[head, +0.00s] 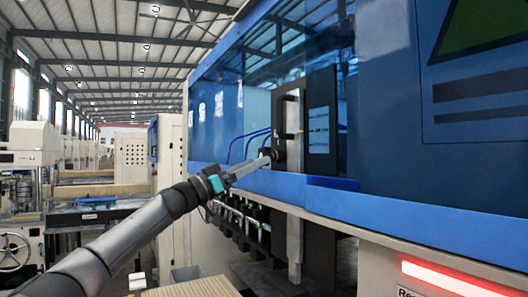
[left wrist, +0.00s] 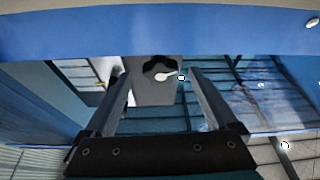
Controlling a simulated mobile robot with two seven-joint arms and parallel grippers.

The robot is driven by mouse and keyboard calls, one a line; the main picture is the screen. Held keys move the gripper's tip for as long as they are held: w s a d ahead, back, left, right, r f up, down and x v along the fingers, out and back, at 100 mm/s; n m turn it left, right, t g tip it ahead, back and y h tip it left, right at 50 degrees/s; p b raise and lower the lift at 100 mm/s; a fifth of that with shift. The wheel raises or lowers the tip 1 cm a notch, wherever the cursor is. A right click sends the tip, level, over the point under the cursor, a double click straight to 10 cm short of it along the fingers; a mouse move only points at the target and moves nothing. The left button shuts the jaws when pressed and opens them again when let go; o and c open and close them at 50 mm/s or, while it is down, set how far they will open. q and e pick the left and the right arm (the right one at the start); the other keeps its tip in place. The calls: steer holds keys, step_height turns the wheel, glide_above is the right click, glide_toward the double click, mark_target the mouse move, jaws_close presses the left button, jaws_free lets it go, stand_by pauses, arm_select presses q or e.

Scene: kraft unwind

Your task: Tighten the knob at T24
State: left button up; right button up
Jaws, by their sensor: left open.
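My left gripper (head: 262,160) reaches up from the lower left to the front of the blue machine. In the left wrist view its two fingers (left wrist: 159,76) stand apart, open, with a clear gap. A small dark knob (head: 275,154) sits on the machine's grey upright plate, just beyond the fingertips. In the left wrist view a black lobed knob (left wrist: 157,66) shows between and beyond the fingertips, with a pale pin-like part beside it. I cannot tell whether the fingers touch it. No T24 label is readable. My right gripper is out of view.
A dark handle (head: 283,118) is on the plate above the knob. Blue hoses (head: 250,140) run to its left. A blue ledge (head: 330,188) crosses below, and a row of dark fittings (head: 240,220) hangs under it. A red light strip (head: 455,278) is at lower right.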

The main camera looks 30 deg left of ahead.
mark_target(266, 151)
arm_select(q)
steer(key=shift+p+x, duration=0.65)
steer(key=shift+x, duration=1.4)
steer(key=shift+c, duration=0.2)
steer(key=c, duration=1.3)
